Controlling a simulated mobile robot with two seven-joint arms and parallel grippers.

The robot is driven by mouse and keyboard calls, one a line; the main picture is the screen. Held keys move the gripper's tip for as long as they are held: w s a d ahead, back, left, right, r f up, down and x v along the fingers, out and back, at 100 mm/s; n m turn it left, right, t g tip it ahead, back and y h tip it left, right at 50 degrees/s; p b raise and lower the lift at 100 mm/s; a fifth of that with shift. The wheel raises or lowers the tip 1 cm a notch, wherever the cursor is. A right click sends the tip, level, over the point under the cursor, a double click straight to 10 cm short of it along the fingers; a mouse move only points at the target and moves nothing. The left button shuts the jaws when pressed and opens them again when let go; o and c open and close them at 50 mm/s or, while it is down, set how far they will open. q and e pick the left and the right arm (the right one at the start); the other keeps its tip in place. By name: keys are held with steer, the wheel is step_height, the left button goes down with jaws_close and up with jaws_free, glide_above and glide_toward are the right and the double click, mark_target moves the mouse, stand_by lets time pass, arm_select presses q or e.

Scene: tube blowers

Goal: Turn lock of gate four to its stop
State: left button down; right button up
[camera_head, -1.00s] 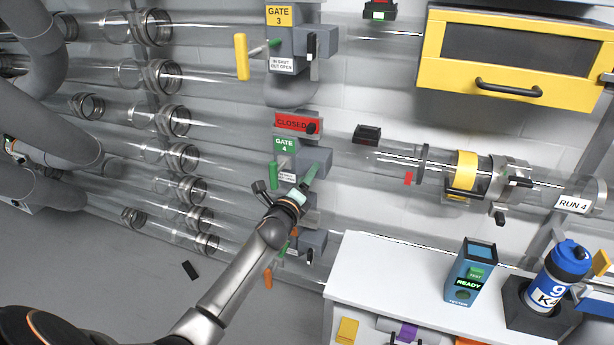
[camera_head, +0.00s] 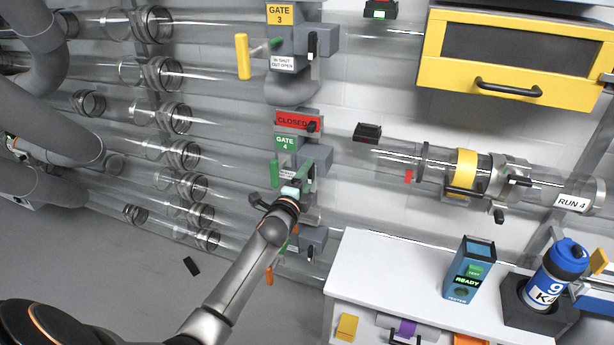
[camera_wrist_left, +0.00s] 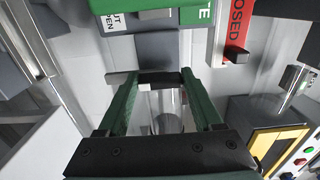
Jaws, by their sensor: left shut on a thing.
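Gate four's green plate (camera_head: 285,143) is on the pipe wall, below a red CLOSED sign (camera_head: 292,122). Its green handle (camera_head: 274,174) hangs at the left of the gate's grey housing. In the left wrist view, my left gripper's two green fingers (camera_wrist_left: 162,84) are shut on a dark bar, the lock (camera_wrist_left: 160,76). The lock lies across the picture between the fingertips. The gate's green plate also shows in the wrist view (camera_wrist_left: 185,15). My right gripper is not in view.
Gate three (camera_head: 279,15) with its yellow handle (camera_head: 242,56) is above. Another gate with an orange handle (camera_head: 269,276) is close below my gripper. A white bench (camera_head: 375,262) stands at right, bearing a tester (camera_head: 470,270) and a blue bottle (camera_head: 556,275).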

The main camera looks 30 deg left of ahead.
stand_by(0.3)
arm_select(q)
steer(key=shift+c, duration=0.2)
jaws_free()
steer(key=v, duration=1.2)
steer(key=shift+s+p, duration=0.3)
steer(key=shift+p, duration=0.15)
steer(key=shift+d, duration=0.1)
